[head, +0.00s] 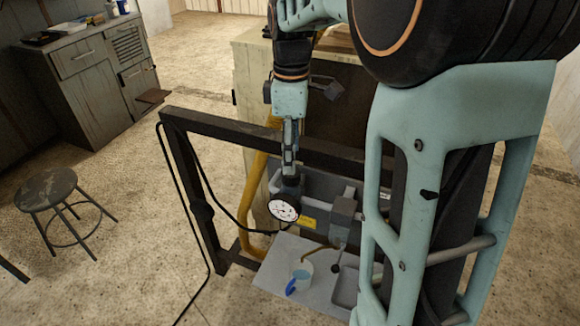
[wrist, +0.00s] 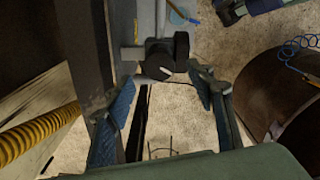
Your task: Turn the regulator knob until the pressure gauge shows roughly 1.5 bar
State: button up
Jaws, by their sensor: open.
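A dark round part with a pale patch (wrist: 157,66) shows beyond the gap between the fingertips. I cannot tell whether the fingers touch the knob.
A dark metal frame (head: 225,127) stands around the rig. A yellow hose (head: 257,185) runs behind its left side. A stool (head: 47,188) is at left, with bare floor between.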

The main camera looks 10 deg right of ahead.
aim_at(291, 176)
notch_tip(291, 176, down, 5)
jog(key=shift+f, duration=0.1)
dwell(0.3)
jog(key=c, duration=1.2)
jog(key=shift+o, duration=0.2)
jog(key=shift+m, duration=0.3)
jog(key=m+p, duration=0.1)
jog(key=m, duration=0.4)
jog(key=shift+m, duration=0.3)
jog(key=m, duration=0.5)
jog(key=shift+w+p, duration=0.1)
jog(key=shift+p, duration=0.2)
jog(key=shift+m, duration=0.4)
